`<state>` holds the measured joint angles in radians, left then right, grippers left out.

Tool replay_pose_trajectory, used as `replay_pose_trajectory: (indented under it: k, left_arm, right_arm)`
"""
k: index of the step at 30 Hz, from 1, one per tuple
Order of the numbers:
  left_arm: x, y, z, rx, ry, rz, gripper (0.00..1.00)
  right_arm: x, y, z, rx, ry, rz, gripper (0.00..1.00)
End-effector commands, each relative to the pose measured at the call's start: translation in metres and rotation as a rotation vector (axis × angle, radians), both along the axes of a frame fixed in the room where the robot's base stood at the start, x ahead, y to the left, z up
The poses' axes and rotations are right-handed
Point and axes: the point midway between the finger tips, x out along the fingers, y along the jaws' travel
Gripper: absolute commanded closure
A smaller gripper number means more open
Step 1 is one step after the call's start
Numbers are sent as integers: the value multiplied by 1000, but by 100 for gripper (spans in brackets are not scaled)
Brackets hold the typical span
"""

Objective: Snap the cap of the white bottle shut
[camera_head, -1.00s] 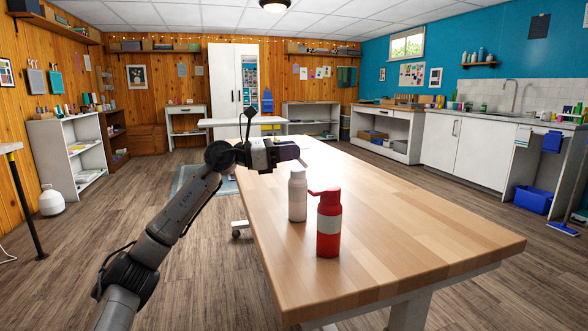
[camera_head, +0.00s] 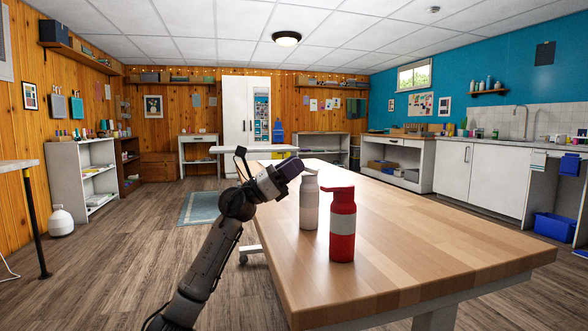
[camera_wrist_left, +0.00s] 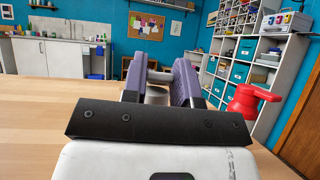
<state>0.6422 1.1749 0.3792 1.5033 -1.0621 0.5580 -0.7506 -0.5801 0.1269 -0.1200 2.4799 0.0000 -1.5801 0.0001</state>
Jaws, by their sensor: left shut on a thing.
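The white bottle (camera_head: 309,208) stands upright on the wooden table (camera_head: 440,235), left of and behind a red bottle (camera_head: 342,215). My left gripper (camera_head: 294,168) is at the white bottle's top, reaching in from the left and tilted upward. In the left wrist view its two purple fingers (camera_wrist_left: 162,78) are closed around a pale piece (camera_wrist_left: 157,93), which appears to be the top of the white bottle. The fingers hide part of the cap, so I cannot tell how far open it is. My right gripper is not in view.
The red bottle, with a spout-like top, stands close beside my left gripper and also shows in the left wrist view (camera_wrist_left: 246,101). The table to the right of both bottles is clear. Shelves and counters stand well away along the walls.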

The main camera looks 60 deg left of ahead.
Motion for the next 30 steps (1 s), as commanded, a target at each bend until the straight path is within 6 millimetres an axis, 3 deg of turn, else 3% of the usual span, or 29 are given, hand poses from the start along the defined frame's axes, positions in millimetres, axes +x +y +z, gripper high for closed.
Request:
replay_pose_trajectory:
  k: [11,12,20,30]
  left_arm:
    - [1,0,-1,0,-1,0,97]
    - [1,0,-1,0,-1,0,72]
    - [0,0,-1,-1,-2,0,47]
    - [-2,1,-3,-1,-2,-1,46]
  right_arm:
    - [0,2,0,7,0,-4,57]
    - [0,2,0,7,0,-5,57]
    - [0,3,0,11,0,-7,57]
    - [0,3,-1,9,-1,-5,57]
